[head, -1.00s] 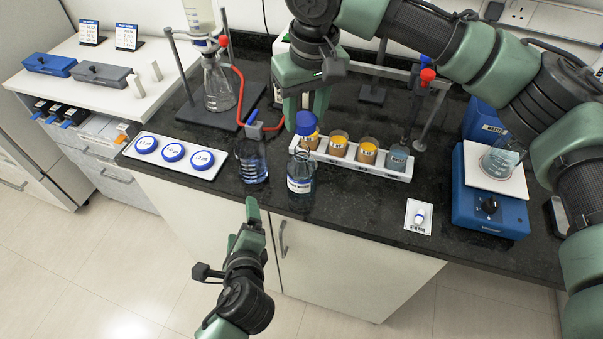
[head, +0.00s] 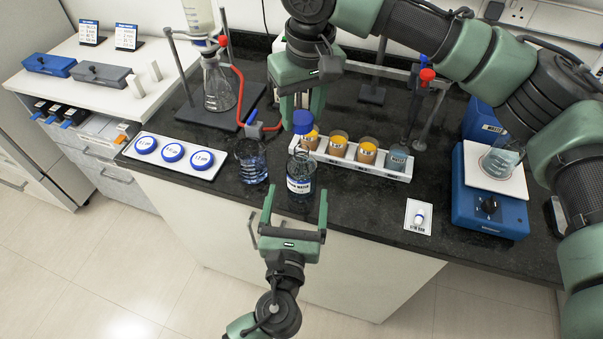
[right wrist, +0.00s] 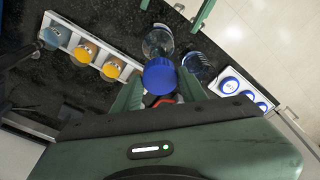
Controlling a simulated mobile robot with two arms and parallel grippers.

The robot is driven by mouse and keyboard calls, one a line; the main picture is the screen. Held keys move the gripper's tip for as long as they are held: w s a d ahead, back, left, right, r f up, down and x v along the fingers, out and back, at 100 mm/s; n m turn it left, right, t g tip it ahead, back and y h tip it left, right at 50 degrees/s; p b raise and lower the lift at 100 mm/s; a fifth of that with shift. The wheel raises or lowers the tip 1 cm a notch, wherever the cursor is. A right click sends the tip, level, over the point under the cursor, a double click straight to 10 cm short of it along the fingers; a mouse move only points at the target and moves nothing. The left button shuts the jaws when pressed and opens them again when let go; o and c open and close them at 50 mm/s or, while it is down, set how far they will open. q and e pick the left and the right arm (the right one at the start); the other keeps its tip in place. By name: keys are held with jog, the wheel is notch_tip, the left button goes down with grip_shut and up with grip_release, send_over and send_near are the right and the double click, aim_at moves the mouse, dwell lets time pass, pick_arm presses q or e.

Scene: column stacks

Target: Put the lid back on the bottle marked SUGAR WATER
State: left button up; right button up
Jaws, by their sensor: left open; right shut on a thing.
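The clear bottle (head: 301,184) with a white and blue label stands upright near the front edge of the counter; its print is too small to read surely. Its mouth is uncovered. My right gripper (head: 303,112) is shut on a blue lid (head: 303,126), held above the bottle's neck and apart from it. In the right wrist view the lid (right wrist: 160,77) sits between the fingertips, with the bottle (right wrist: 157,42) beyond. My left gripper (head: 297,203) is open in front of the bottle, one finger toward each side; I cannot tell whether it touches.
A glass vessel of bluish liquid (head: 251,163) stands close left of the bottle. A white rack (head: 345,160) of orange-topped jars is behind it to the right. A white tray (head: 205,177) with blue-rimmed discs lies left. A blue stirrer (head: 490,212) carries a beaker at right.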

pick_arm(q)
jog(key=w, duration=0.3)
jog(key=w+d, duration=0.1)
jog(key=w, duration=0.7)
jog(key=shift+w+d, duration=0.15)
jog(key=shift+w, duration=0.05)
grip_shut()
pick_arm(e)
send_over(300, 148)
jog(key=shift+s+d+f, duration=0.1)
jog(key=shift+s+f, duration=0.1)
jog(key=shift+f, duration=1.05)
jog(key=shift+s+d+f, duration=0.1)
jog(key=shift+s+f, duration=0.05)
jog(key=shift+f, duration=1.1)
